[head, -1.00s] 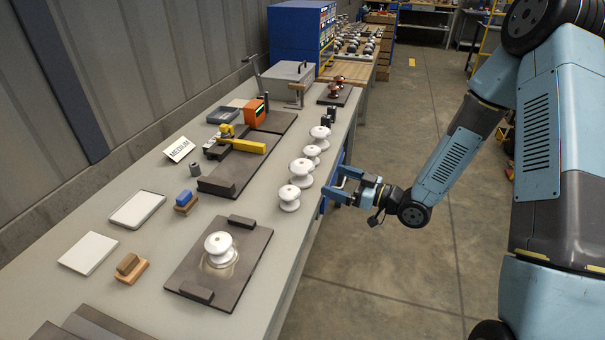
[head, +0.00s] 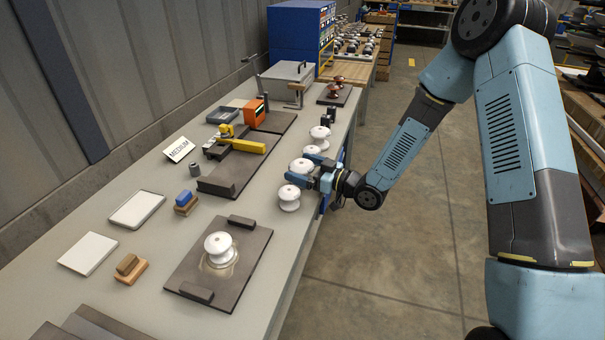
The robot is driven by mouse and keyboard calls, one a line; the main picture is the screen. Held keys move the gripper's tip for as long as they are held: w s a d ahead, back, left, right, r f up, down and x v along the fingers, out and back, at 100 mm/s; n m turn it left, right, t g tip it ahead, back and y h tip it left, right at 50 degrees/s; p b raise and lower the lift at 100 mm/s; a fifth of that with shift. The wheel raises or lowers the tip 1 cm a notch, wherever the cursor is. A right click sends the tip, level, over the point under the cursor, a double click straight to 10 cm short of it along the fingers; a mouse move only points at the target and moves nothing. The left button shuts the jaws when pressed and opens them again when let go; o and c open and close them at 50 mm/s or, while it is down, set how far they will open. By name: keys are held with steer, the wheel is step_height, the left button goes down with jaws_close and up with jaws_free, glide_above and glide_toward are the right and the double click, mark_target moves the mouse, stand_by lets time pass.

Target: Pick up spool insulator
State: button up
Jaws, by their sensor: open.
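Several white spool insulators stand upright in a row along the bench's right edge. The nearest of them (head: 289,198) stands just in front of my gripper. Another insulator (head: 301,167) stands just behind the gripper's near finger, partly hidden by it. A farther one (head: 319,136) stands clear at the back of the row. My gripper (head: 302,170) is open, low over the bench edge, its fingers pointing left around the insulators in the row. Whether a finger touches any insulator cannot be told. One more white insulator (head: 220,247) sits on a dark plate (head: 248,262) nearer the camera.
The grey bench (head: 145,290) carries a yellow-handled fixture (head: 243,146), an orange device (head: 254,113), a "MEDIUM" sign (head: 179,149), white trays (head: 137,209) and brushes (head: 186,202). A blue cabinet (head: 293,38) stands at the back. Floor right of the bench is free.

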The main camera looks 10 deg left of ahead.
steer(key=shift+w+a, duration=0.15)
steer(key=shift+a, duration=0.45)
steer(key=c, duration=1.2)
steer(key=shift+c, duration=0.5)
steer(key=shift+r, duration=0.15)
